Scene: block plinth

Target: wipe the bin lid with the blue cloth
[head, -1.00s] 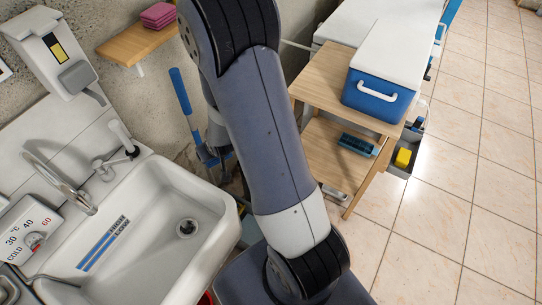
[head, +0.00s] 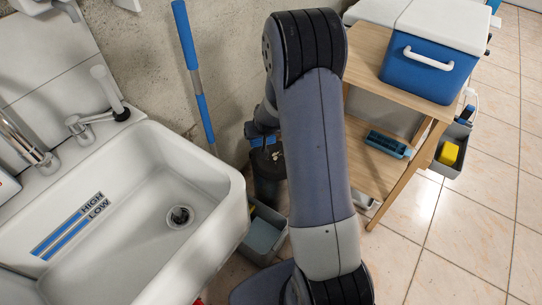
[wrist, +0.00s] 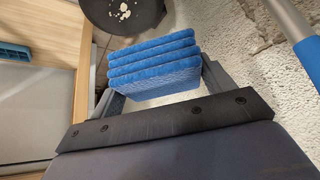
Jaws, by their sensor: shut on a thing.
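The blue cloth (wrist: 152,62), folded into several layers, is between the fingers of my gripper (wrist: 160,82) in the wrist view. My gripper is shut on it. The bin lid (wrist: 125,12) is a dark round top with pale crumbs, partly cut off by the upper edge of that view. The cloth is apart from the crumbs in the picture; the height gap cannot be told. In the head view, my gripper (head: 262,132) and a bit of the cloth show above the dark bin lid (head: 268,160), partly hidden by my arm.
A white sink (head: 140,200) stands at the left. A blue-handled pole (head: 192,70) leans on the wall beside the bin. A wooden trolley (head: 375,60) with a blue cool box (head: 428,72) stands right. A grey box (head: 262,235) is below. Tiled floor at right is clear.

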